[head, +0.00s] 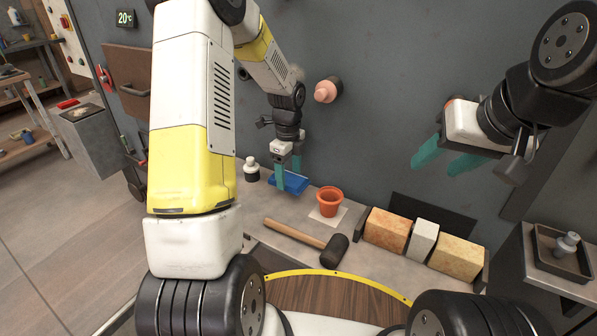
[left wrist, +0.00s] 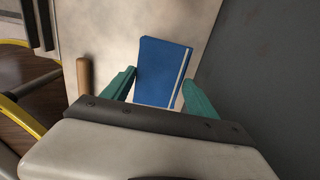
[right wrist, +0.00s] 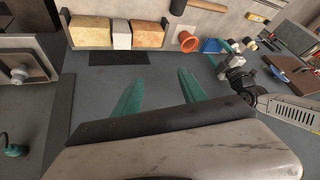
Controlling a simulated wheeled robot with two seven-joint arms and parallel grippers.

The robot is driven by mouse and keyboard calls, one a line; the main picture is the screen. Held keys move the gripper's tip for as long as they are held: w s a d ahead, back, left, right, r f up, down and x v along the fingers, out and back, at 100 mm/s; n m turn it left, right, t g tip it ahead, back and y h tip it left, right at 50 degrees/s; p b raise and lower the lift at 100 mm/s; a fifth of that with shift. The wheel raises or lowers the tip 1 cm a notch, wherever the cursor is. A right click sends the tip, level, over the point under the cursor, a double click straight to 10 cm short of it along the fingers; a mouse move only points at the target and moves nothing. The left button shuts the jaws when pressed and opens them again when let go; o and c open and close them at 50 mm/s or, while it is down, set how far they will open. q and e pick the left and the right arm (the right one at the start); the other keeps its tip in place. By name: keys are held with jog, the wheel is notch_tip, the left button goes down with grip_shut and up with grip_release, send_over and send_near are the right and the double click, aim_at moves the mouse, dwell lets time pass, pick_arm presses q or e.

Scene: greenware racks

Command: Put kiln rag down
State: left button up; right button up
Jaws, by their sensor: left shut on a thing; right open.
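The kiln rag is a folded blue cloth (head: 292,183) with a pale stripe, seen in the left wrist view (left wrist: 162,72) and small in the right wrist view (right wrist: 211,46). My left gripper (head: 287,178) points down at the back of the counter, its teal fingers shut on the rag, one on each side. The rag is at or just above the counter top; I cannot tell whether it touches. My right gripper (head: 435,168) is open and empty, up in front of the grey wall at the right, well away from the rag.
On the counter (head: 262,206), an orange pot (head: 330,201) stands right of the rag. A mallet (head: 300,235) lies in front, with a white-capped dark bottle (head: 251,170) to the left. Several bricks (head: 387,229) stand at the right. A pink knob (head: 326,91) protrudes from the wall.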

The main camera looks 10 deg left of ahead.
aim_at(289, 178)
pick_arm(q)
notch_tip(289, 178, down, 4)
jog(key=shift+f, duration=0.15)
jog(key=o, duration=1.2)
jog(key=shift+f, duration=0.15)
jog(key=r, duration=0.8)
jog(key=shift+w+a, duration=0.2)
jog(key=shift+a, duration=0.05)
jog(key=s+r+n+t, duration=0.3)
jog(key=s+r+n, duration=0.75)
jog(key=r, duration=0.55)
jog(key=s+d+r+n+t+h, duration=0.1)
jog(key=s+r+n, duration=0.1)
jog(key=s+n, duration=0.3)
jog(key=s+d+r+n+t+h, duration=0.1)
jog(key=s+r+n+t, duration=0.1)
jog(key=s+n, duration=0.4)
jog(key=s+r, duration=0.1)
jog(key=s, duration=0.2)
jog(key=shift+s+d+r, duration=0.15)
jog(key=shift+d+r, duration=0.2)
jog(key=shift+d, duration=0.05)
